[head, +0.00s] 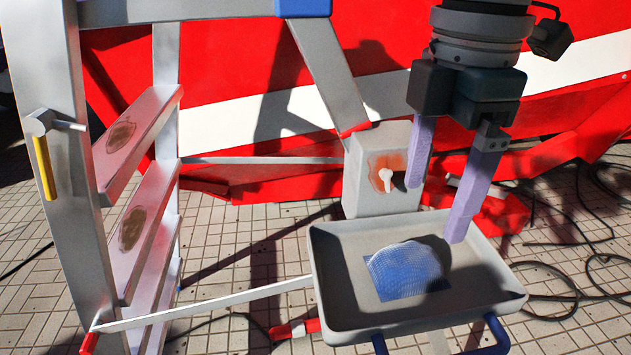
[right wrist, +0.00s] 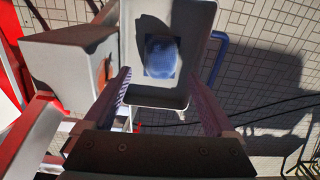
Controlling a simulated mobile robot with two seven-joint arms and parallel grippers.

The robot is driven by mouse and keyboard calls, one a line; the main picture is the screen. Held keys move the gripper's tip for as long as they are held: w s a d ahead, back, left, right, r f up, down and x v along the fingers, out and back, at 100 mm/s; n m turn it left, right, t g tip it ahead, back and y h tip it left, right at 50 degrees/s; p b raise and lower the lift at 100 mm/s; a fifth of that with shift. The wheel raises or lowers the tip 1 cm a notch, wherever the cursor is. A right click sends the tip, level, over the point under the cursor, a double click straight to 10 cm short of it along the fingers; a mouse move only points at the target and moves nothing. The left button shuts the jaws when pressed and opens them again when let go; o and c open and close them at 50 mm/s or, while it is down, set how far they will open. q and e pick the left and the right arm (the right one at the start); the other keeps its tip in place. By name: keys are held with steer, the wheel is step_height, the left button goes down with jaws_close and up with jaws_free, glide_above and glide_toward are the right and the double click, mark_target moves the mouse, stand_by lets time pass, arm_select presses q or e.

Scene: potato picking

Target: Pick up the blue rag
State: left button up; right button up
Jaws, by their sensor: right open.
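The blue rag (head: 405,269) lies on the floor of a grey tray (head: 345,305), with a rounded, pale textured part on top of a flatter blue square. It also shows in the right wrist view (right wrist: 160,57), beyond the fingertips. My right gripper (head: 434,212) has purple fingers. It is open and empty, above the tray, its fingers pointing down, apart from the rag. In the right wrist view my right gripper (right wrist: 165,85) has its fingers spread wide at either side of the tray's near end. My left gripper is not in view.
A grey box (head: 362,195) with a rusty patch stands behind the tray. A metal stepladder (head: 60,150) stands at the left. A red and white hull (head: 260,110) fills the back. Black cables (head: 575,295) lie on the tiled floor at right. Blue tubes show at the tray's front.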

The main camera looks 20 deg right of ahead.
mark_target(410, 254)
steer(key=f, duration=0.3)
steer(key=shift+s+a+f, duration=0.15)
steer(key=shift+s+f, duration=0.1)
steer(key=shift+f, duration=0.1)
steer(key=f, duration=0.2)
steer(key=a+f+b, duration=0.1)
steer(key=f, duration=0.1)
steer(key=shift+w+f, duration=0.2)
steer(key=shift+f, duration=0.05)
steer(key=shift+d+f, duration=0.1)
steer(key=shift+f, duration=0.3)
steer(key=c, duration=1.1)
steer(key=shift+r, duration=0.15)
step_height(410, 254, up, 20)
steer(key=p, duration=0.3)
